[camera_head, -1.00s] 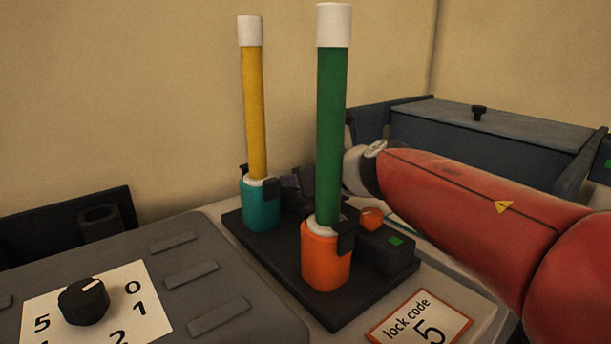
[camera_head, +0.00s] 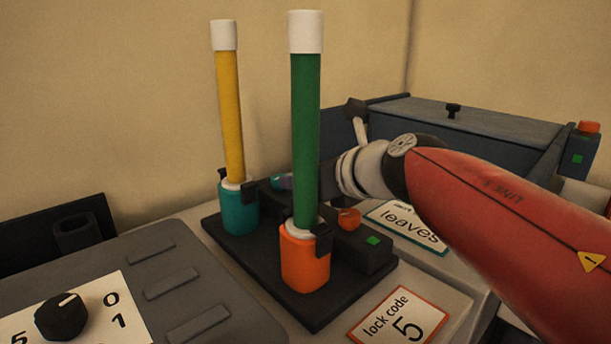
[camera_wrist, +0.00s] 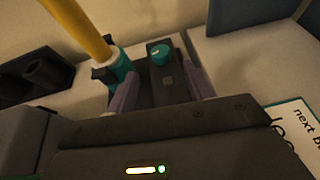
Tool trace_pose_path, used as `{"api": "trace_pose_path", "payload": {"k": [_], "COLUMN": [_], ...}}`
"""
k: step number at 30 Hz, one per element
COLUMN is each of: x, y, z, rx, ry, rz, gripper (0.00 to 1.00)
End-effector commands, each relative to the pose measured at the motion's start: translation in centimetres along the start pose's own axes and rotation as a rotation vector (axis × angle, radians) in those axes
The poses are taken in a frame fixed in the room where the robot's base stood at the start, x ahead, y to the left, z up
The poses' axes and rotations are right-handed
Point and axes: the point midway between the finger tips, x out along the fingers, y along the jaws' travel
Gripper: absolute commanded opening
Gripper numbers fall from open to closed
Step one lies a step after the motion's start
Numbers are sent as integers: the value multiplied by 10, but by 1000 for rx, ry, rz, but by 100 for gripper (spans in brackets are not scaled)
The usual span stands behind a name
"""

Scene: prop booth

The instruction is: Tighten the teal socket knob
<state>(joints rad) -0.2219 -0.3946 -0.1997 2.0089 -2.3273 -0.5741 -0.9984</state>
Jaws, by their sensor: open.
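The teal socket (camera_head: 239,212) holds an upright yellow tube (camera_head: 230,115) with a white cap. The teal knob (camera_wrist: 160,53) sits on a dark block beside this socket in the wrist view; only a sliver of teal shows in the head view. My gripper (camera_wrist: 160,68) is open, with one purple finger on each side of the knob near the fingertips. I cannot tell whether a finger touches it. In the head view my gripper (camera_head: 287,182) is partly hidden behind the green tube (camera_head: 305,130).
The green tube stands in an orange socket (camera_head: 304,262) with an orange knob (camera_head: 349,219), in front of my gripper. A lock code card (camera_head: 398,318) and a leaves card (camera_head: 408,228) lie to the right. A dial panel (camera_head: 185,275) is at left, a dark bin (camera_head: 470,125) behind.

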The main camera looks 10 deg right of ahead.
Motion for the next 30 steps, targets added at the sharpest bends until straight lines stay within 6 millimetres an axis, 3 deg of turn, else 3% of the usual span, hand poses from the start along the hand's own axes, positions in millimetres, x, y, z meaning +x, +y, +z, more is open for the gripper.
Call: {"api": "trace_pose_path", "payload": {"k": [7, 13, 18, 23, 30], "x": [21, 47, 41, 29, 36], "y": [-8, -27, -48, -61, -51], "z": [4, 12, 12, 9, 8], "rx": [-27, -120, -221, -287, -305], "ry": [41, 71, 38, 6, -2], "rz": [93, 362, 583, 699, 736], "gripper": [52, 52, 52, 52, 52]}}
